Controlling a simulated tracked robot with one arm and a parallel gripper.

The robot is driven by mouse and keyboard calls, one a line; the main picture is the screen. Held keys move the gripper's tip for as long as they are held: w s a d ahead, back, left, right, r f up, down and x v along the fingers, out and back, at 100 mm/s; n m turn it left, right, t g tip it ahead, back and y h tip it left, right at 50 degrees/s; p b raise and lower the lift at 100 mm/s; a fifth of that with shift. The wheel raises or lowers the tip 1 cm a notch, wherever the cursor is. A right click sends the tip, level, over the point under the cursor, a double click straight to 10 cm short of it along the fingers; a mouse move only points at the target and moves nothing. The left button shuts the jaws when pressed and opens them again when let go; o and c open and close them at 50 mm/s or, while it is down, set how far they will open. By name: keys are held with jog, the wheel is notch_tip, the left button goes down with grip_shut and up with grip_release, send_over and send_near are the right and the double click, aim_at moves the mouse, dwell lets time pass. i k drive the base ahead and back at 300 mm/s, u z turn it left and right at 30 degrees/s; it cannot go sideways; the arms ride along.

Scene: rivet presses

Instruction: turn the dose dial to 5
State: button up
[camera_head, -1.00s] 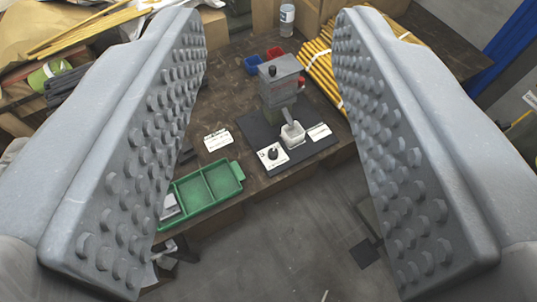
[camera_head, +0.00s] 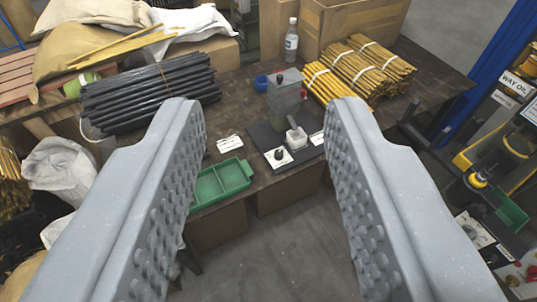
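The dose dial (camera_head: 279,153) is a small black knob on a white plate at the front left of a grey press (camera_head: 285,95). The press stands on a dark base plate on the bench, with a white cup in front of its column. The dial's marks are too small to read. My gripper (camera_head: 262,108) is open and empty, its two studded grey fingers wide apart. The dial shows between the fingers but lies well beyond them, on the bench.
A green tray (camera_head: 221,184) sits left of the press at the bench edge. Black rods (camera_head: 150,92) lie at the left, yellow rod bundles (camera_head: 360,70) behind right. A water bottle (camera_head: 291,40) stands at the back. The floor in front is clear.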

aim_at(277, 153)
jog(key=u, duration=0.3)
jog(key=i, duration=1.25)
jog(key=z, duration=0.6)
